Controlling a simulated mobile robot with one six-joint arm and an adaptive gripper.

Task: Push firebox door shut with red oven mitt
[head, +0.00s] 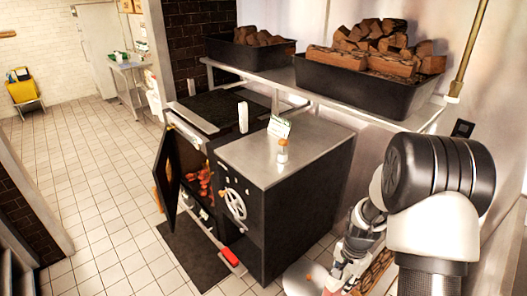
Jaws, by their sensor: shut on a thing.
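The firebox door (167,173) is a dark panel on the left of the black oven (300,212). It stands open, swung out to the left. Red-orange glowing pieces (203,181) show inside the opening. A small red piece (230,256) lies at the low front edge of the oven; I cannot tell whether it is the oven mitt. My gripper (336,280) is low at the bottom, right of the oven and apart from the door. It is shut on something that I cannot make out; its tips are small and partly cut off.
A white-spoked handwheel (235,203) sits on the oven front. A dark mat (195,254) lies on the tiles below the door. A shelf above holds black trays of firewood (365,88). A bottle (282,151) stands on the steel top.

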